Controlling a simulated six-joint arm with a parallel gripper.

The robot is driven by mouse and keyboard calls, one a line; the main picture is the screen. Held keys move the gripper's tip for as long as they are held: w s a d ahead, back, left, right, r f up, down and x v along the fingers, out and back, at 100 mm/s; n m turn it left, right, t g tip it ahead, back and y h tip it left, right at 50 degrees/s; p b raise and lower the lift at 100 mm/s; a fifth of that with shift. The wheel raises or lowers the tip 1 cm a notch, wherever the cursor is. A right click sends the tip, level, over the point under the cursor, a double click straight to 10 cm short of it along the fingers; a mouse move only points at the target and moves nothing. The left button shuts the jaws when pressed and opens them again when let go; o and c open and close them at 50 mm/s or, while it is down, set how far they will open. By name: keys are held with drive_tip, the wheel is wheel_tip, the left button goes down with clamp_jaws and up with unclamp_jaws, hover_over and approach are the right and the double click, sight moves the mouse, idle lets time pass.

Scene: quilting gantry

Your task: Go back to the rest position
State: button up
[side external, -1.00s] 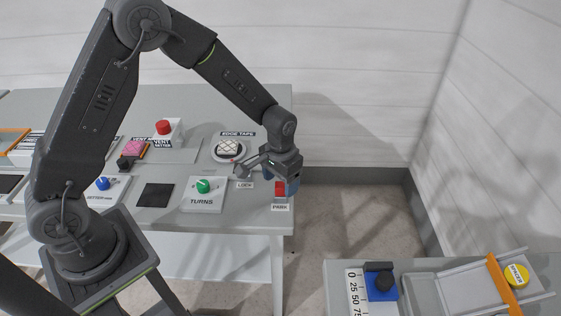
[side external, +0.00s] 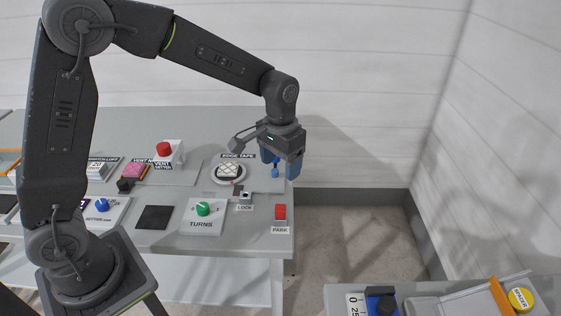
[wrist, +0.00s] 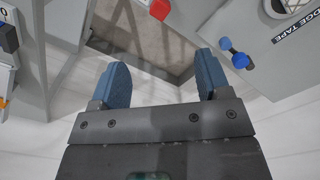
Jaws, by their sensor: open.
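My gripper (side external: 280,166) is raised above the right end of the grey bench (side external: 262,262), with its blue fingers pointing down. In the wrist view my gripper (wrist: 162,66) has its two fingers wide apart, with nothing between them and floor beyond. The red PARK block (side external: 281,211) stands at the bench's right front corner, below my gripper and apart from it. A red piece (wrist: 160,9) shows at the top of the wrist view.
The bench carries a green TURNS knob (side external: 203,209), a LOCK fitting (side external: 245,196), the round EDGE TAPE holder (side external: 229,173) and a red VENT button (side external: 163,149). A second table with a blue slider (side external: 381,301) stands at lower right. Open floor lies between.

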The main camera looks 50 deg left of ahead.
idle(0.3)
drive_tip(key=s+a+r+t, duration=0.2)
drive_tip(key=s+r+t, duration=0.1)
drive_tip(key=s+r, duration=0.75)
drive_tip(key=s+a+r+t, duration=0.1)
drive_tip(key=s+t, duration=0.1)
drive_tip(key=s, duration=0.9)
drive_tip(key=shift+s+t, duration=0.15)
drive_tip(key=shift+t, duration=0.15)
drive_tip(key=shift+a, duration=0.1)
drive_tip(key=shift+c, duration=0.2)
